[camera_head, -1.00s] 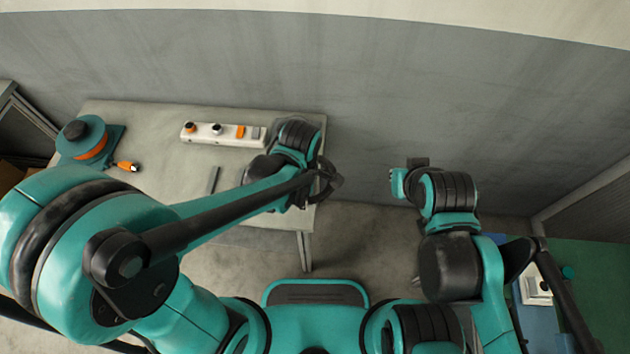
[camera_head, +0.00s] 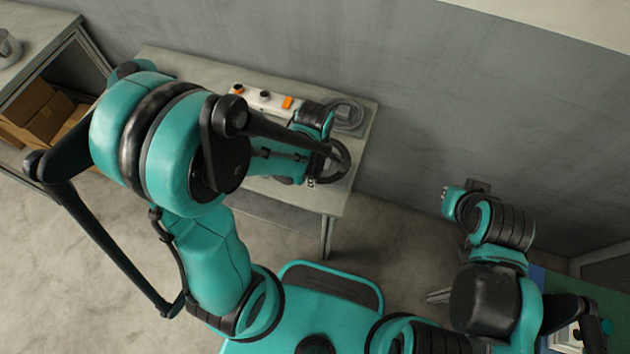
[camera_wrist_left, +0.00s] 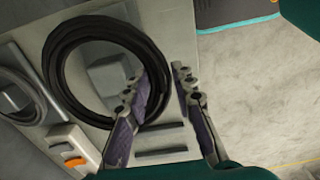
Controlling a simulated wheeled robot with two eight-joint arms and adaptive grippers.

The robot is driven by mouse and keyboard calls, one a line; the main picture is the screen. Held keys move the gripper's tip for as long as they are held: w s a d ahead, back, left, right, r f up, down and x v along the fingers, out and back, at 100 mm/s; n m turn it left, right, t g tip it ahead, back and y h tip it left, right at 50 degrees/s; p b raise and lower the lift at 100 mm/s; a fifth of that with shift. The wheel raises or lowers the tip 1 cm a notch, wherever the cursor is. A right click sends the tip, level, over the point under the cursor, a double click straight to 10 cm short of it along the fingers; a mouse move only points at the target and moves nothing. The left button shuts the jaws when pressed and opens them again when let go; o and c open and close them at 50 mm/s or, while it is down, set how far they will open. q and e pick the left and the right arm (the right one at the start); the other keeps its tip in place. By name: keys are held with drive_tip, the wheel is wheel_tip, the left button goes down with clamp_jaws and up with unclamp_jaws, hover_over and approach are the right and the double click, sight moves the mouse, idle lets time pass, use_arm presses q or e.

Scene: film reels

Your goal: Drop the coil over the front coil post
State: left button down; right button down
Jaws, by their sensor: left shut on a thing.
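The coil (camera_wrist_left: 70,42) is a black ring of cable in the left wrist view. My left gripper (camera_wrist_left: 160,75) is shut on its right side, one finger inside the ring and one outside. In the head view the coil (camera_head: 341,157) shows partly behind my left gripper (camera_head: 325,165), over the table's right end. A grey block (camera_wrist_left: 108,76), seemingly the front coil post, shows through the ring. I cannot tell whether the coil is around it or above it. My right gripper (camera_head: 452,203) is out to the right, away from the table; its fingers are too small to read.
A grey coil (camera_wrist_left: 22,92) lies beyond the black one, also in the head view (camera_head: 349,114). A white strip with orange parts (camera_head: 262,97) lies on the table (camera_head: 345,200). Two dark bars (camera_wrist_left: 160,143) lie near the fingers. Boxes (camera_head: 45,115) stand on a shelf at left.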

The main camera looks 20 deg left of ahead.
use_arm(q)
drive_tip(key=shift+f+b, duration=0.55)
drive_tip(key=shift+f, duration=0.95)
drive_tip(key=shift+f, duration=0.1)
drive_tip(key=c, duration=1.6)
unclamp_jaws()
drive_tip(key=shift+o, duration=0.3)
